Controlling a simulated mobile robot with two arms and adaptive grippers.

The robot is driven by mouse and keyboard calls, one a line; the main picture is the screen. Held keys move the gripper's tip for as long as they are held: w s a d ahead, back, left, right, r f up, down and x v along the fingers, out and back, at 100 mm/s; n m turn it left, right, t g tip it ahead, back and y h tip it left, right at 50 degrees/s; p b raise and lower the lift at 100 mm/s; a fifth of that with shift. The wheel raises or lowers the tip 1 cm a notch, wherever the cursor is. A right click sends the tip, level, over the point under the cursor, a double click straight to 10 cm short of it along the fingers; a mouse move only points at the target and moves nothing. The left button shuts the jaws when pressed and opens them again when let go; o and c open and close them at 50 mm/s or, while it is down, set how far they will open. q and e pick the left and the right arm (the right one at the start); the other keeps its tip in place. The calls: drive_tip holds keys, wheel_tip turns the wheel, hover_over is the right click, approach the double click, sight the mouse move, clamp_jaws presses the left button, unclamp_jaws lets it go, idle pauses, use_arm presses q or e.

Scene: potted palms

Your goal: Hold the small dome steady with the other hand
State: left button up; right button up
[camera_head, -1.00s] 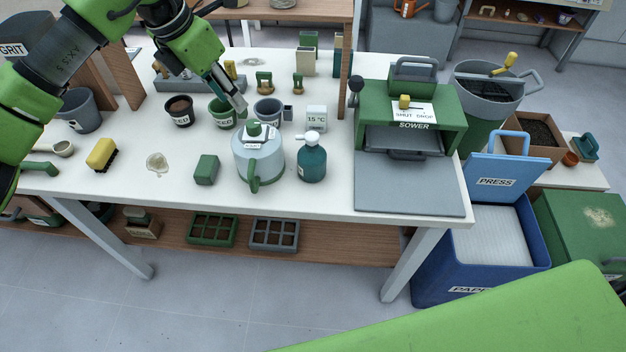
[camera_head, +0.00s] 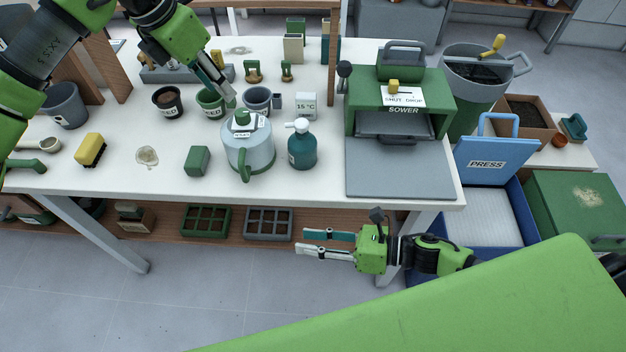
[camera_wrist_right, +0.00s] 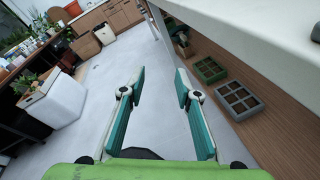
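A rounded grey-white vessel (camera_head: 249,150) with a green knob, a label and a green handle stands on the white table (camera_head: 300,190); it is the most dome-like thing in view, but I cannot tell whether it is the small dome. My left gripper (camera_head: 230,99) reaches down at the right rim of a green pot (camera_head: 208,104), behind the vessel; its finger gap is hidden. My right gripper (camera_head: 329,243) is open and empty, in front of the table and below its top. In the right wrist view, the gripper (camera_wrist_right: 160,78) has its fingers apart with only floor between them.
A teal pump bottle (camera_head: 302,150) stands right of the vessel, and a green block (camera_head: 197,160) to its left. The green sower (camera_head: 405,110) stands on the right. Seed trays (camera_head: 268,224) lie on the lower shelf. The blue press bin (camera_head: 492,215) is beside the table.

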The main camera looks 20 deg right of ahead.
sight(247, 148)
drive_tip(key=w+r+n+y, duration=0.1)
drive_tip(key=w+r+n, duration=0.1)
drive_tip(key=r, duration=0.2)
drive_tip(key=w+d+r+n, duration=0.1)
drive_tip(key=w+r+n, duration=0.1)
drive_tip(key=w+r, duration=0.1)
drive_tip(key=w+r+n+y, duration=0.1)
drive_tip(key=w+r+n, duration=0.1)
drive_tip(key=r, duration=0.3)
drive_tip(key=shift+w+d+y, duration=0.3)
drive_tip(key=shift+w+d, duration=0.05)
drive_tip(key=shift+w, duration=0.2)
drive_tip(key=shift+w+d+f, duration=0.1)
drive_tip(key=shift+d+f, duration=0.05)
drive_tip(key=shift+f, duration=0.1)
drive_tip(key=x, duration=1.3)
drive_tip(key=shift+w, duration=0.3)
